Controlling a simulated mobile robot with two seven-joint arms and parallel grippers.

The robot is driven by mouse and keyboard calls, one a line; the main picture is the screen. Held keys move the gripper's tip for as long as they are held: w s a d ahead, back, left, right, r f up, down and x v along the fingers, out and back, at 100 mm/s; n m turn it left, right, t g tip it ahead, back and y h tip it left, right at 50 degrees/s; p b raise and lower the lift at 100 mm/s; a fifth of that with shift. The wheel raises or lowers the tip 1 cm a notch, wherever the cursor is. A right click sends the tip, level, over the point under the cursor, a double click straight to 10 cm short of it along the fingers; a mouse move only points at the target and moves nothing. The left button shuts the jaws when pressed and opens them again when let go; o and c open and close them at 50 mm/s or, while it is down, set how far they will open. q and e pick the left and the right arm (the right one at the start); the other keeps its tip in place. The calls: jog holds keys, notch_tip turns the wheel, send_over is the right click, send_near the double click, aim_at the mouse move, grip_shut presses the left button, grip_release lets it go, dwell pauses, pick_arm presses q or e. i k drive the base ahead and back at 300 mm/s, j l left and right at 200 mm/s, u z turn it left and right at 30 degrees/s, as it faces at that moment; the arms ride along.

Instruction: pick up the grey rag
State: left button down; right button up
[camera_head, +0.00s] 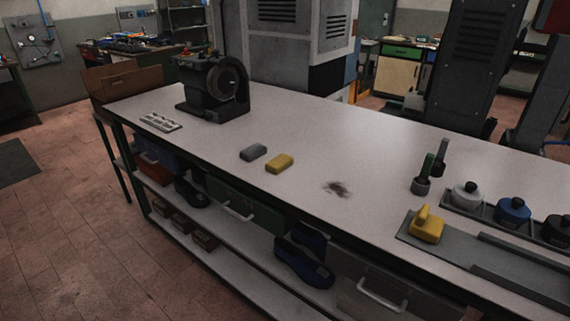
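A small dark grey block-shaped thing (253,152), which looks like the grey rag, lies flat on the white workbench (330,140) near its front edge. A yellow block-shaped thing (279,163) of similar size lies just right of it, with a narrow gap or none between them. Nothing covers the grey one. Neither of my grippers shows in the head view.
A black machine (213,87) and a small metal tray (160,122) stand at the left. Knobbed pots (513,210) and a yellow-handled tool (427,225) are at the right. Shoes (303,263) lie on the shelf below.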

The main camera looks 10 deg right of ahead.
aim_at(249, 154)
jog(key=i+j+u, duration=0.15)
jog(key=i+j, duration=0.95)
